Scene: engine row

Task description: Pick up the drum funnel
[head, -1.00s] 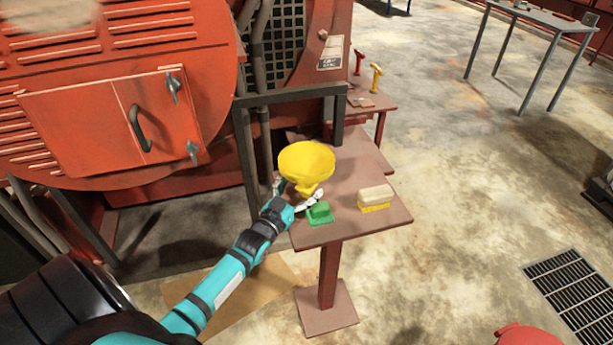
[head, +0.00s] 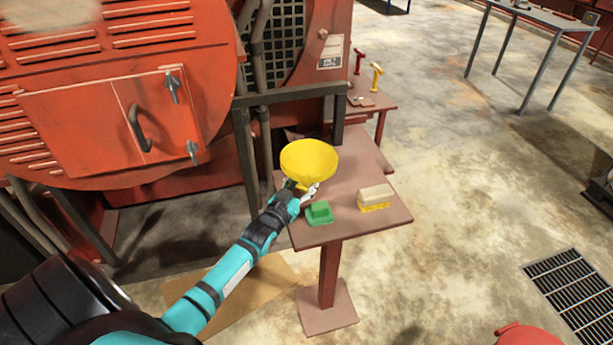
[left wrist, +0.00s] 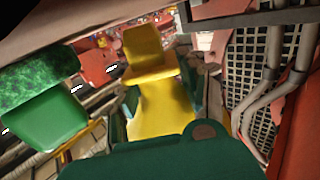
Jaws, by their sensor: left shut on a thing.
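The yellow drum funnel (head: 309,162) is above the small brown table (head: 370,173) in the head view, its wide mouth facing up. My left gripper (head: 302,190) is shut on the funnel below its bowl. In the left wrist view the yellow funnel (left wrist: 160,105) fills the middle, between the fingers. The bowl hides part of the gripper in the head view, and I cannot tell exactly how far the funnel is above the tabletop. My right gripper is not in view.
A green block-like item (head: 319,213) and a yellow and beige sponge-like block (head: 376,197) lie on the table near the gripper. The red machine (head: 110,110) stands behind and left. A floor grate (head: 570,285) lies at right, with open floor between.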

